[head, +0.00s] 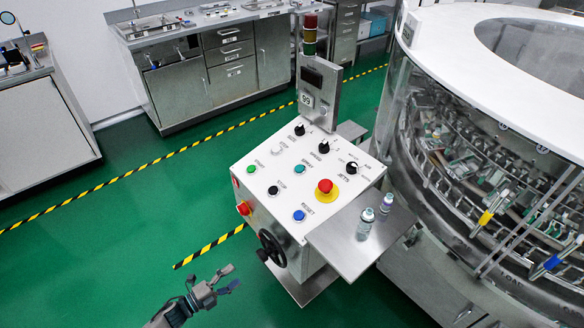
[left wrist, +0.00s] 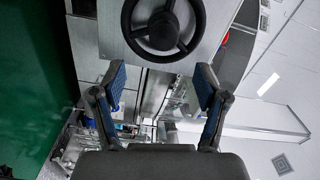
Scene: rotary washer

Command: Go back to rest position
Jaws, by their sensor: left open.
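My left gripper (head: 224,278) is low in the head view, in front of and to the left of the white control console (head: 262,212). It is open and empty, apart from the console. In the left wrist view its two blue-padded fingers (left wrist: 161,88) are spread wide. A black handwheel (left wrist: 163,25) shows beyond the fingertips there. The same handwheel is on the console's front side in the head view (head: 272,248), just right of the gripper. My right gripper is in neither view.
Two small vials (head: 366,224) stand on the metal side shelf (head: 345,250). The rotary washer (head: 450,165) fills the right side behind glass. A red emergency button (head: 325,186) sits on the console top. Green floor (head: 110,250) at the left is clear, with steel cabinets (head: 215,70) behind.

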